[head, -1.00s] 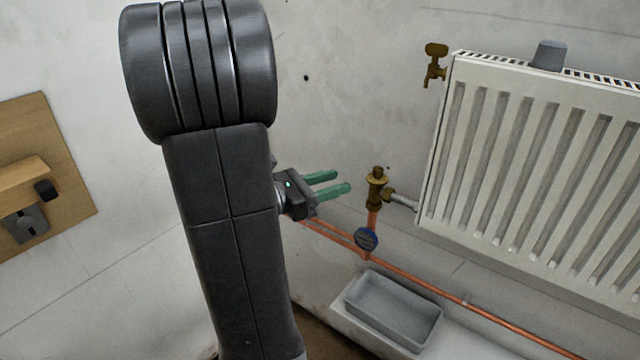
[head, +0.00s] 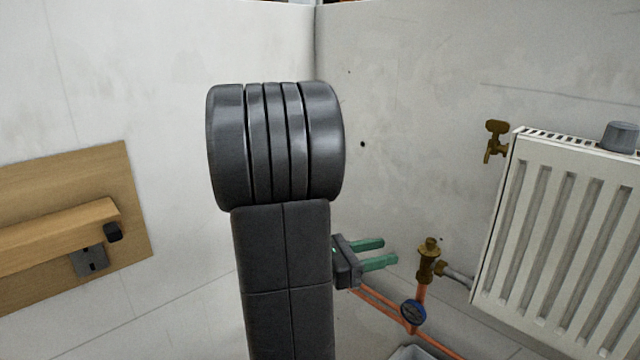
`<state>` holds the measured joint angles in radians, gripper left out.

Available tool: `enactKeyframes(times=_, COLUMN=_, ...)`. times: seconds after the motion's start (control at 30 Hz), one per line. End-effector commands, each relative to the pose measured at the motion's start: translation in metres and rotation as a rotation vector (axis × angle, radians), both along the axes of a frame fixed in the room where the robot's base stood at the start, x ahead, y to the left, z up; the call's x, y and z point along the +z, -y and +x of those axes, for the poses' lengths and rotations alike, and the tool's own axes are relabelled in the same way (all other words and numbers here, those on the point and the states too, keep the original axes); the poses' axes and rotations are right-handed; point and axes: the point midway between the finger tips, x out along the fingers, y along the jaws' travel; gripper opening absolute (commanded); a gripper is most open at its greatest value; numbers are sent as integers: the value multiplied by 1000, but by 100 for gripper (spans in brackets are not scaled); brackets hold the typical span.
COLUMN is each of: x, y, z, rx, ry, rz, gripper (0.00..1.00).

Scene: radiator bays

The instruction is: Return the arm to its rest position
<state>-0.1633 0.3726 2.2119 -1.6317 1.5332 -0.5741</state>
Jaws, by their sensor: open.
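My gripper (head: 378,254) shows in the head view just right of my dark arm. Its two green fingers are apart, with nothing between them, and they point right. The brass valve (head: 428,262) on the copper pipe is a little to the right of the fingertips in the picture, with a visible gap. My arm stands upright in the middle of the view and hides part of the gripper's mount.
A white radiator (head: 565,240) with a grey cap (head: 620,137) on top is at the right. A blue gauge (head: 413,312) sits on the pipe. A grey tray (head: 410,353) is at the bottom edge. A wooden board with a shelf (head: 60,235) is at the left.

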Motion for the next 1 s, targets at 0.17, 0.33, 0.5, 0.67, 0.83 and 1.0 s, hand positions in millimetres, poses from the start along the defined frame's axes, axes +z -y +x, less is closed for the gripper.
enactKeyframes(times=0.17, x=-1, y=20, z=4, rx=-5, ry=1, rz=0, gripper=40)
enactKeyframes(times=0.33, x=-1, y=38, z=7, rx=-6, ry=1, rz=0, gripper=40)
enactKeyframes(times=0.5, x=-1, y=56, z=12, rx=-6, ry=1, rz=0, gripper=40)
enactKeyframes(times=0.67, x=-1, y=74, z=16, rx=-5, ry=0, rz=0, gripper=40)
enactKeyframes(times=0.83, x=-1, y=93, z=21, rx=-5, ry=0, rz=0, gripper=40)
enactKeyframes(times=1.0, x=-1, y=109, z=25, rx=-4, ry=0, rz=0, gripper=40)
